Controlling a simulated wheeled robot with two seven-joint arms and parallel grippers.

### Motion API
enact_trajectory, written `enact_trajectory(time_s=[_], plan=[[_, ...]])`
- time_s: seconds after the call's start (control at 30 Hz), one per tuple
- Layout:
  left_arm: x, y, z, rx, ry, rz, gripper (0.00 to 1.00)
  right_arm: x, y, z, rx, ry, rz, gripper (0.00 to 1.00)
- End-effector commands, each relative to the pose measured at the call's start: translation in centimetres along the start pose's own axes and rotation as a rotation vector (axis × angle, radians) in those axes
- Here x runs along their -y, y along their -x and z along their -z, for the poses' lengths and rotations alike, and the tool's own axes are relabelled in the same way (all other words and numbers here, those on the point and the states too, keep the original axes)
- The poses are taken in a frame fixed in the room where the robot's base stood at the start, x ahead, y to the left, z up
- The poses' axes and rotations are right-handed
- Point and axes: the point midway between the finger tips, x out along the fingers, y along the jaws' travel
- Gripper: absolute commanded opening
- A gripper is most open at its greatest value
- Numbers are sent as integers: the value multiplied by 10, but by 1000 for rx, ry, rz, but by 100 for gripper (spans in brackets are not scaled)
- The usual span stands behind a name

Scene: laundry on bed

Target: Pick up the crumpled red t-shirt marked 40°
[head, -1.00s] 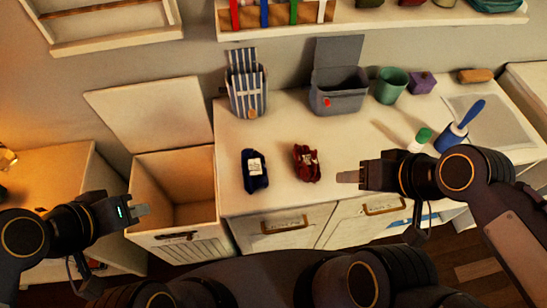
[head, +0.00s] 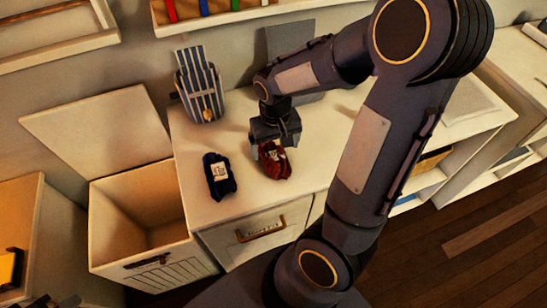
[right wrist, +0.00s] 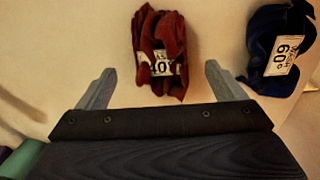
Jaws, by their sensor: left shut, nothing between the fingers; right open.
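The crumpled red t-shirt (head: 274,164) lies on the white counter. It also shows in the right wrist view (right wrist: 147,42), with a white tag that seems to read 40. My right gripper (head: 268,150) is open, pointing down just above the red t-shirt and partly covering it in the head view. In the right wrist view the gripper's fingers (right wrist: 158,75) are spread wider than the shirt, which lies beyond their tips, untouched as far as I can see. My left gripper (head: 60,301) shows only as a dark piece at the bottom left edge.
A dark blue bundle (head: 219,178) tagged 60° lies close beside the red one; it also shows in the right wrist view (right wrist: 277,50). A striped bag (head: 199,90) stands behind. An open-lidded empty bin (head: 105,232) is left of the counter. My right arm hides the counter's right part.

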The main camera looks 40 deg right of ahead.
Motion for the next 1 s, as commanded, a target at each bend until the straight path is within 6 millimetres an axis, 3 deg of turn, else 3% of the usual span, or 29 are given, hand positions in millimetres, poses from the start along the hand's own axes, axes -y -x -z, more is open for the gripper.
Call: enact_trajectory(time_s=[0.3,0.6,1.0], plan=[[0,-1,0,0,0,0,0,0,-45,-1,4,-1,0,90],[0,-1,0,0,0,0,0,1,-50,0,0,0,2,90],[0,-1,0,0,0,0,0,1,-50,0,0,0,2,40]])
